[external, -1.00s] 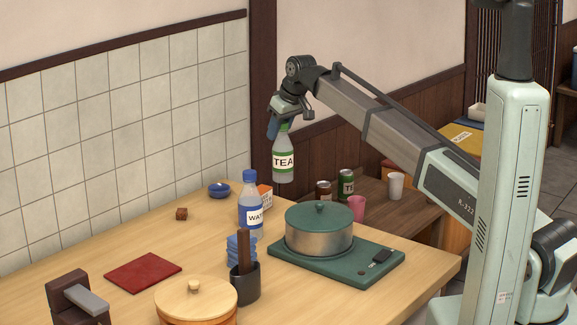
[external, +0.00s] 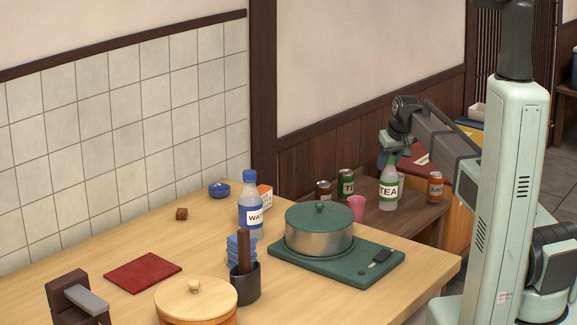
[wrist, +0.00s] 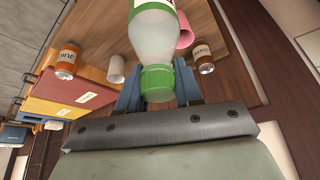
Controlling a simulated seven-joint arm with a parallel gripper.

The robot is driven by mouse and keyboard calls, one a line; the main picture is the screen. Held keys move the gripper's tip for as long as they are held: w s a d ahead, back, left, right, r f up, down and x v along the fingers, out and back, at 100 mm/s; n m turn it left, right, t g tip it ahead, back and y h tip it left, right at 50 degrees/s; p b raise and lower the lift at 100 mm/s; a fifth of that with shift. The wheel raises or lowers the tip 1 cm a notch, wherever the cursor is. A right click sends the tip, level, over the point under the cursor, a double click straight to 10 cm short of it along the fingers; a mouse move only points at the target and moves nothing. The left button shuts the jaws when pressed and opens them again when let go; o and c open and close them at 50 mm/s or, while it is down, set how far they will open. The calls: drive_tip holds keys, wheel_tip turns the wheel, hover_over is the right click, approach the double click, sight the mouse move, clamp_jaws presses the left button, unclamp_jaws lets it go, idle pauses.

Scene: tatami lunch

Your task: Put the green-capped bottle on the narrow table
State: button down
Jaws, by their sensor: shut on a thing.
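The green-capped bottle (external: 389,190) has a white TEA label and hangs upright below my gripper (external: 391,157) in the external view. My gripper is shut on its green cap (wrist: 157,82), with the blue fingers on either side in the wrist view. The narrow table (external: 412,222) is the low brown wooden one behind the big light table; it also shows in the wrist view (wrist: 100,28). The bottle is over this table, among other drinks. I cannot tell whether its base touches the tabletop.
On the narrow table are a green can (external: 346,184), a brown can (external: 323,190), a pink cup (external: 357,207), a white cup (wrist: 115,68) and an orange can (external: 436,187). A pot (external: 319,229) and water bottle (external: 251,210) stand on the light table (external: 215,265).

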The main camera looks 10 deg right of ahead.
sight(381, 186)
drive_tip(key=shift+w+r, duration=0.3)
drive_tip(key=shift+w, duration=0.25)
drive_tip(key=shift+a+f, duration=0.1)
drive_tip(key=shift+f, duration=4.85)
drive_tip(key=c, duration=0.8)
unclamp_jaws()
drive_tip(key=shift+o, duration=0.2)
